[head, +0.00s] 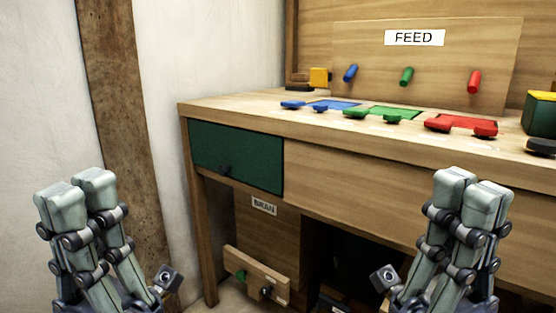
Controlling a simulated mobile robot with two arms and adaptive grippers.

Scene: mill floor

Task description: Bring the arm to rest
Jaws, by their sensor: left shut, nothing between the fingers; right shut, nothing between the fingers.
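My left gripper (78,182) is at the lower left of the head view, its fingers pointing up, shut and empty. It is in front of the white wall and the wooden post, apart from the bench. My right gripper (474,180) is at the lower right, fingers up, shut and empty. It shows in front of the bench's front face, and I see no contact with the bench. Both arms are cut off by the lower edge of the picture.
The wooden bench (380,150) carries blue (335,105), green (395,112) and red (460,123) pieces. Matching pegs stick out under the FEED sign (414,37). A green drawer front (236,157) is at left. Below are a BRAN label (264,206) and a low wooden panel (256,277).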

